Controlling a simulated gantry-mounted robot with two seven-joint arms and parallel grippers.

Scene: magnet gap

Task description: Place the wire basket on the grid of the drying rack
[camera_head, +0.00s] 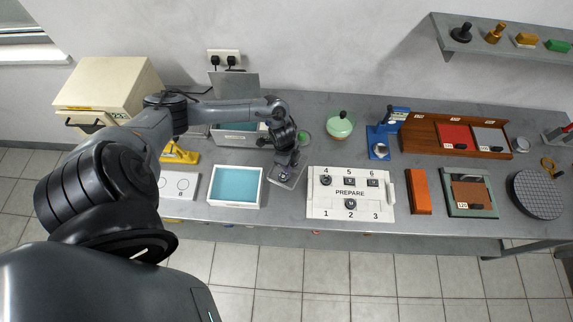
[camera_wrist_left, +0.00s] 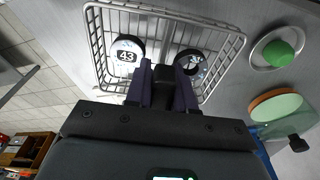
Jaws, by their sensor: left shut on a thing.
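The wire basket (camera_head: 290,178) is near the middle of the bench, just right of the blue-filled tray. My left gripper (camera_head: 284,164) is shut on it. In the left wrist view the basket (camera_wrist_left: 97,48) is an open wire mesh tray, and my gripper's fingers (camera_wrist_left: 163,88) meet at its near side. Two round dark-and-white pieces lie in it, one marked 43. I cannot tell whether the basket touches the bench. A round plate with a grid pattern (camera_head: 538,195) lies at the far right; I cannot tell whether it is the drying rack. My right gripper is not in view.
The blue-filled tray (camera_head: 212,202) is left of the basket, the white PREPARE board (camera_head: 350,211) right of it. An open metal box (camera_head: 236,138) and green-lidded bowl (camera_head: 340,125) stand behind. Farther right are an orange block (camera_head: 420,190) and a green-framed tray (camera_head: 448,177).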

